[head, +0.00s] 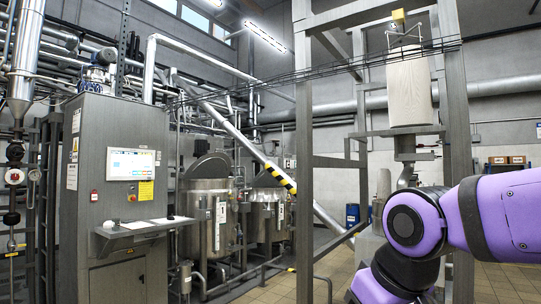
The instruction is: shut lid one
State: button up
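A steel jacketed mixer (208,215) stands left of centre, behind the grey control cabinet. Its round lid (209,168) stands raised and tilted at the top, so it looks open. A second steel mixer (269,218) stands to its right and farther back. Its lid (267,178) also looks tilted up, partly hidden by a slanting pipe. I cannot tell from any marking which lid is lid one. My purple arm shows at the lower right, far from both mixers. My gripper is not in view.
A grey control cabinet (117,190) with a screen and a protruding shelf (140,230) stands at the left front. A steel frame (304,160) rises right of centre, with a hanging white bag (408,90). Low rails (262,272) stand before the mixers. Some tiled floor (338,275) is clear.

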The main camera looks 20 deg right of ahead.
aim_at(214, 165)
jog(key=z, duration=0.3)
jog(key=i+z, duration=0.1)
jog(key=i, duration=0.75)
jog(key=i+u, duration=0.1)
jog(key=i, duration=0.35)
jog(key=i+u, duration=0.15)
jog(key=i, duration=0.35)
jog(key=i+l+u, duration=0.1)
jog(key=i, duration=0.35)
jog(key=i+l+u, duration=0.15)
jog(key=i, duration=0.3)
jog(key=i+l+u, duration=0.1)
jog(key=i, duration=0.35)
jog(key=i+u, duration=0.4)
jog(key=i, duration=1.15)
jog(key=i+l+z, duration=0.25)
jog(key=i+z, duration=0.65)
jog(key=i+j+z, duration=0.1)
jog(key=i+z, duration=0.35)
jog(key=i+j+z, duration=0.3)
jog(key=i+z, duration=0.65)
jog(key=i, duration=0.95)
